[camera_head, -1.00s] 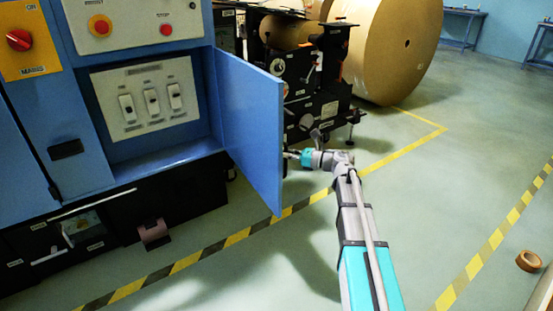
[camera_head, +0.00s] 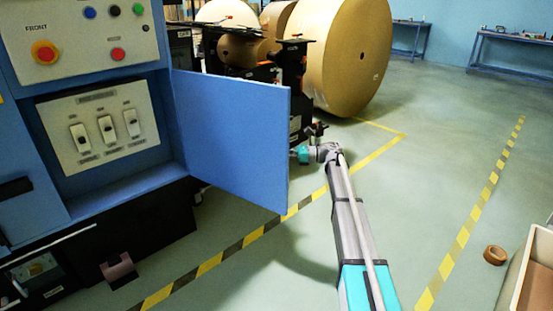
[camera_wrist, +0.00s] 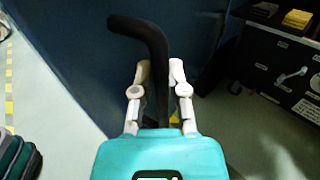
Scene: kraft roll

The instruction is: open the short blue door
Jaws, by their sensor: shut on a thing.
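The short blue door (camera_head: 232,138) stands swung out from the blue cabinet, hinged at its left edge, with the recess behind it in plain view. In the wrist view the door's dark blue face (camera_wrist: 75,60) fills the upper left. A black bent handle (camera_wrist: 150,35) is on that face. My gripper (camera_wrist: 159,72) has its two pale fingers on either side of the handle's shaft, shut on it. In the head view my arm reaches to the door's far side, and the fingers and handle are hidden behind the door.
Three white switches (camera_head: 106,129) sit in the open recess. Black machinery (camera_head: 290,80) and a large kraft roll (camera_head: 345,50) stand behind the door. Striped floor tape (camera_head: 225,258) runs below it. A tape ring (camera_head: 495,255) lies at right near a bin (camera_head: 530,275). The floor between is clear.

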